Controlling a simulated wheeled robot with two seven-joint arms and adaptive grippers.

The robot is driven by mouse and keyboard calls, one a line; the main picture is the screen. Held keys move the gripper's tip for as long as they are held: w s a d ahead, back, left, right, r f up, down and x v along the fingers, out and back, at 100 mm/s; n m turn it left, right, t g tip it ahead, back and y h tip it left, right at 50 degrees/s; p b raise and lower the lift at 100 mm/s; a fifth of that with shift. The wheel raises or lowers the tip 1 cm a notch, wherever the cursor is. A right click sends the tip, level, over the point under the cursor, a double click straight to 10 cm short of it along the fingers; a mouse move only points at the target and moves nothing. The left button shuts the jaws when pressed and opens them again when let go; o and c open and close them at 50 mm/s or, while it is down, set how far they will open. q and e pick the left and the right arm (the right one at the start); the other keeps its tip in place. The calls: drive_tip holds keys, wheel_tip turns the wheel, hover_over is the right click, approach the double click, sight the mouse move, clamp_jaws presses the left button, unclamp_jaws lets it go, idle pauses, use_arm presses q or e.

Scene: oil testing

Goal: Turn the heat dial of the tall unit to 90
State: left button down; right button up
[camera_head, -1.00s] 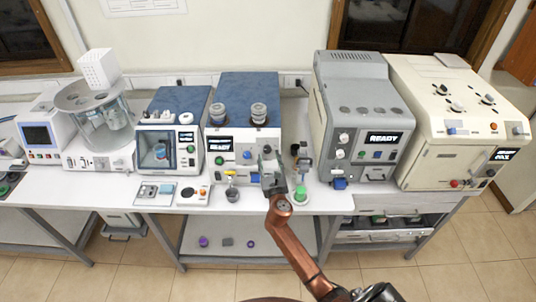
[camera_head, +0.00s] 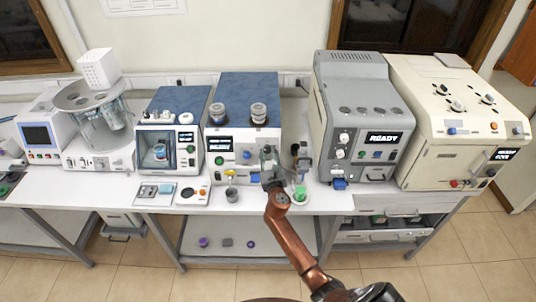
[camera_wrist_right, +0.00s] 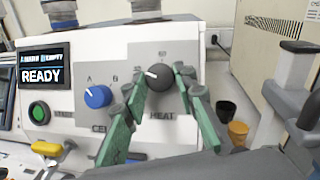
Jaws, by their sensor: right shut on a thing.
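The tall unit (camera_head: 247,100) has a blue top and a white front, and stands in the middle of the bench. In the right wrist view its dark round heat dial (camera_wrist_right: 158,73) sits above the word HEAT, with a small white mark toward its upper left. My right gripper (camera_wrist_right: 161,80) has its green fingers closed on both sides of this dial. In the head view the right gripper (camera_head: 267,160) is at the unit's front and hides the dial. The numbers around the dial are too small to read surely. My left gripper is not in view.
A blue knob (camera_wrist_right: 97,96) is left of the dial, with a green button (camera_wrist_right: 39,112) and a READY screen (camera_wrist_right: 44,75) further left. A green-topped item (camera_head: 300,193) stands near the bench edge. A grey unit (camera_head: 362,100) stands to the right.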

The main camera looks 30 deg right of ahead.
drive_tip(key=c, duration=0.3)
